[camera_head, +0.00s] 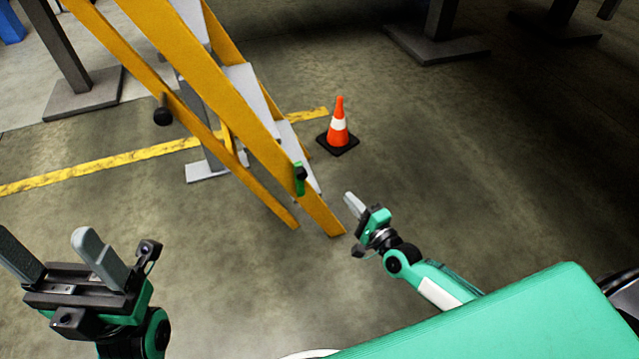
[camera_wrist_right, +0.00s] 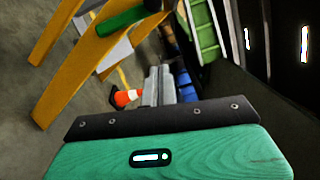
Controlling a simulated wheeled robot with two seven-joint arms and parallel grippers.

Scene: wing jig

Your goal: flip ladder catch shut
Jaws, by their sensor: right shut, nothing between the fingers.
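The yellow ladder (camera_head: 235,95) stands on the floor in the upper left middle of the head view, with grey steps. A small green catch (camera_head: 299,178) with a dark part sits low on its near rail. In the right wrist view the green catch (camera_wrist_right: 122,22) shows at the top, beside the yellow rail. My right gripper (camera_head: 349,200) is shut and empty, to the right of the catch and apart from it. It also shows in the right wrist view (camera_wrist_right: 158,84). My left gripper (camera_head: 55,250) is open and empty at the lower left, away from the ladder.
An orange and white cone (camera_head: 339,127) stands on the floor behind and right of the ladder's foot. A black knob (camera_head: 163,114) sticks out from the ladder's left rail. Grey posts on flat bases (camera_head: 440,42) stand at the back. The floor right of the cone is clear.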

